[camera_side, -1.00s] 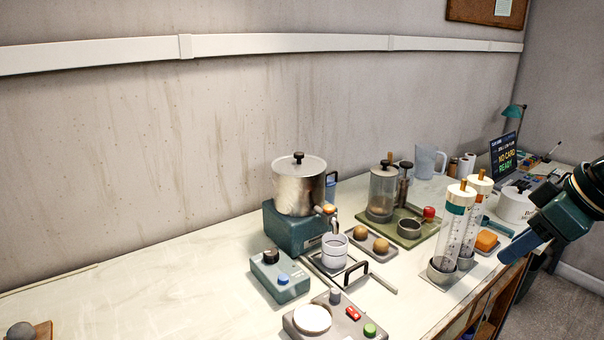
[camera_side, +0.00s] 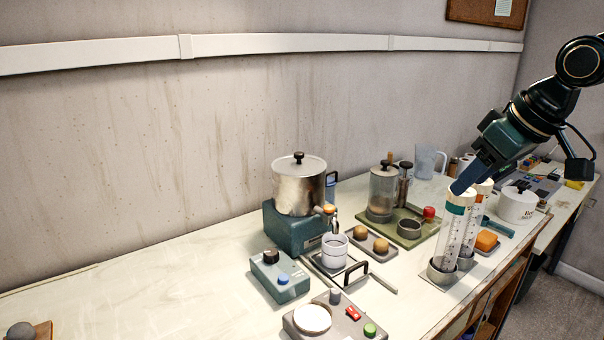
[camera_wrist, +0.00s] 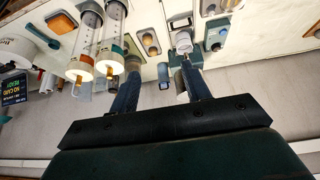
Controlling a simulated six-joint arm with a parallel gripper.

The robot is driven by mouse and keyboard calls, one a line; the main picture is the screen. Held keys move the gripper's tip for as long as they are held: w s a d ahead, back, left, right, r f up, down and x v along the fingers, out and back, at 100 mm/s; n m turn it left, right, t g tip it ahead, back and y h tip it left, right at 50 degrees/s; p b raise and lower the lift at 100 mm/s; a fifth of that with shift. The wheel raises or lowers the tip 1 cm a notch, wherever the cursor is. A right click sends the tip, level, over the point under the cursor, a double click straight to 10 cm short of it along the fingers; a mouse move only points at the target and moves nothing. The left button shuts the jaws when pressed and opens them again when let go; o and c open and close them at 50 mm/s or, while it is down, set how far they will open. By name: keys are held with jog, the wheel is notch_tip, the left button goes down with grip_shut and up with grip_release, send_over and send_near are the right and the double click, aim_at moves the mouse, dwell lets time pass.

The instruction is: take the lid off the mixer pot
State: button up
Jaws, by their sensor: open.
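The mixer pot (camera_side: 298,193) is a shiny metal pot on a teal base (camera_side: 283,236) at the middle of the bench in the side view. Its flat metal lid (camera_side: 285,165) sits on top, with a small black knob (camera_side: 299,156) at its centre. My gripper (camera_side: 462,183) is high at the right, above the clear tubes and well apart from the pot. In the wrist view my gripper (camera_wrist: 160,72) is open, with two separate fingers and nothing held between them. I cannot make out the lid clearly there; the right finger seems to cover part of the pot area.
Two tall clear tubes with white caps (camera_side: 461,195) stand under my gripper. A glass cylinder (camera_side: 382,190) on a green tray stands between them and the pot. A white cup (camera_side: 334,250) is in front of the pot. The bench's left side is mostly clear.

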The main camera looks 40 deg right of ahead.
jog(key=w+a+r+m, duration=0.1)
jog(key=w+r, duration=0.2)
jog(key=w, duration=0.5)
jog(key=w+a+r, duration=0.1)
jog(key=w+r, duration=0.2)
jog(key=w, duration=0.6)
send_near(300, 154)
jog(key=s+v, duration=0.1)
jog(key=v, duration=0.3)
jog(key=shift+w+a+f+m+t+h, duration=0.1)
jog(key=shift+w+a+m+t+h, duration=0.1)
jog(key=shift+a+m+t+h, duration=0.15)
jog(key=shift+f, duration=0.1)
jog(key=shift+x, duration=4.2)
jog(key=shift+x, duration=2.6)
